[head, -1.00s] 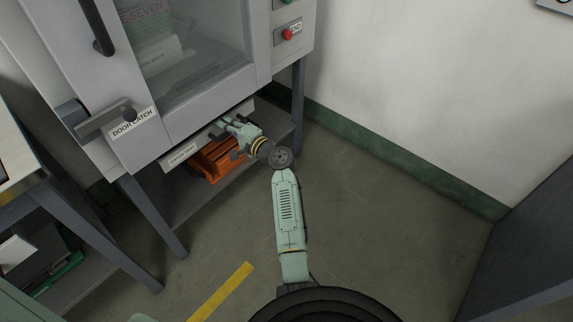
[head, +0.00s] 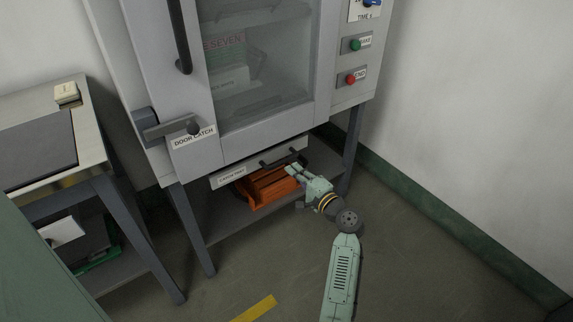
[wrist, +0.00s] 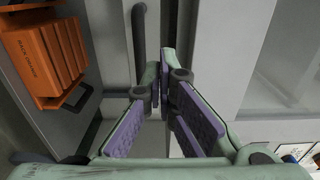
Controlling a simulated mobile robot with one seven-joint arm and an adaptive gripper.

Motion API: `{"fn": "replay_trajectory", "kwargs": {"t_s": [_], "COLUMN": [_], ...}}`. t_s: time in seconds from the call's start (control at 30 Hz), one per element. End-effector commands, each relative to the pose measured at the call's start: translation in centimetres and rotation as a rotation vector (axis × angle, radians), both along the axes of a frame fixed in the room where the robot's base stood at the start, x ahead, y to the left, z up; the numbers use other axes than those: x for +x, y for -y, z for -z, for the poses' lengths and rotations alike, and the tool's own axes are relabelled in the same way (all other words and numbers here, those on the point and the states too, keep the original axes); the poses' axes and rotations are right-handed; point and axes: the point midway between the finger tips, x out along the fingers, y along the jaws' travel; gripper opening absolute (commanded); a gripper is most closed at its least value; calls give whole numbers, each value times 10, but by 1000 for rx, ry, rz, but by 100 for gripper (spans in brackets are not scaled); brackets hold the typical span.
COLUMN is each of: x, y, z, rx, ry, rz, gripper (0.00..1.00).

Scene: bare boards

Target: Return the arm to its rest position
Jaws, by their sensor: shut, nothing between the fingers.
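My gripper (head: 291,169) is shut and empty, just in front of and below the black handle (head: 284,157) of the catch tray (head: 232,177), under the grey cabinet. My arm reaches out to it from the lower right of the head view. In the wrist view the purple-padded fingers of my gripper (wrist: 164,82) come together with nothing between them. A dark handle bar (wrist: 140,45) lies just left of the fingertips, and I cannot tell whether they touch it.
The grey cabinet (head: 262,135) has a glass door and a door catch lever (head: 168,128). An orange crate (head: 262,190) sits on the shelf below; it also shows in the wrist view (wrist: 40,60). A metal-topped bench (head: 90,125) stands left. Floor (head: 410,250) is clear at right.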

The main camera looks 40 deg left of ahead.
Motion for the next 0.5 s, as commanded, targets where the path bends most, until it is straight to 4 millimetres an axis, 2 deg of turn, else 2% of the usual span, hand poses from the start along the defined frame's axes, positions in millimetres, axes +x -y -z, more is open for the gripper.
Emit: {"fn": "replay_trajectory", "kwargs": {"t_s": [0.1, 0.2, 0.5], "x": [-7, -11, -14], "y": [22, 33, 42], "z": [1, 1, 0], "rx": [0, 1, 1], "ry": [0, 0, 0], "rz": [4, 2, 1], "gripper": [0, 0, 0]}}
